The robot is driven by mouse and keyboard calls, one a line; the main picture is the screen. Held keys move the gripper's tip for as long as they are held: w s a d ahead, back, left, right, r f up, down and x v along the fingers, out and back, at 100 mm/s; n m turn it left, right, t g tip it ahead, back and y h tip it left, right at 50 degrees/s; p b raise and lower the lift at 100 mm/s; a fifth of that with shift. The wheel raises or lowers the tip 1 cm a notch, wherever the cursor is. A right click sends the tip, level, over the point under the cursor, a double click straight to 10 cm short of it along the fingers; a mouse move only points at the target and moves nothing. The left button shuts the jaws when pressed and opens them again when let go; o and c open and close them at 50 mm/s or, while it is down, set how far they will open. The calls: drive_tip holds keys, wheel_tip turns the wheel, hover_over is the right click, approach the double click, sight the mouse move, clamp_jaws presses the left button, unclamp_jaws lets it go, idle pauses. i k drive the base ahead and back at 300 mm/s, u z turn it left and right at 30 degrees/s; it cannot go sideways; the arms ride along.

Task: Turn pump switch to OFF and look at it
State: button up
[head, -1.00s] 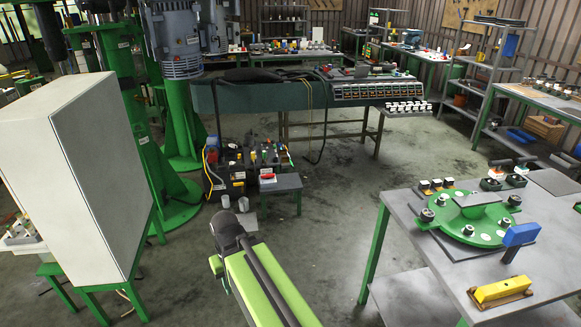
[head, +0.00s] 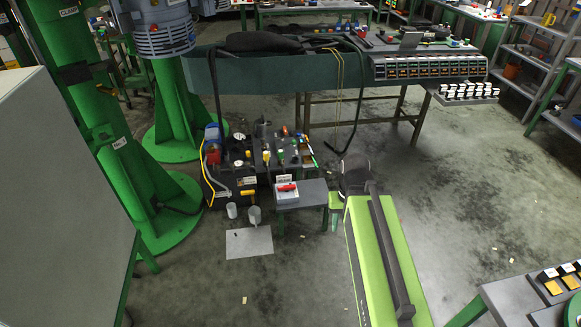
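A small white switch box with a red handle (head: 287,189) sits on a low dark stand (head: 308,193) near the middle of the head view. The red handle looks to lie roughly sideways. A small white label stands at its back, too small to read, so I cannot tell ON from OFF. I take this box to be the pump switch. My green and black arm (head: 372,262) reaches up from the bottom, right of the stand and apart from the switch in the picture. My gripper's fingers do not show.
Pump equipment with hoses and fittings (head: 255,155) stands behind and left of the switch. Two grey cups (head: 254,215) and a floor sheet (head: 249,242) lie in front. A long control bench (head: 430,67) is behind, a pale cabinet (head: 65,200) left. Floor at right is open.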

sight(286, 188)
drive_tip(key=u, duration=0.25)
drive_tip(key=i, duration=2.45)
drive_tip(key=u, duration=0.05)
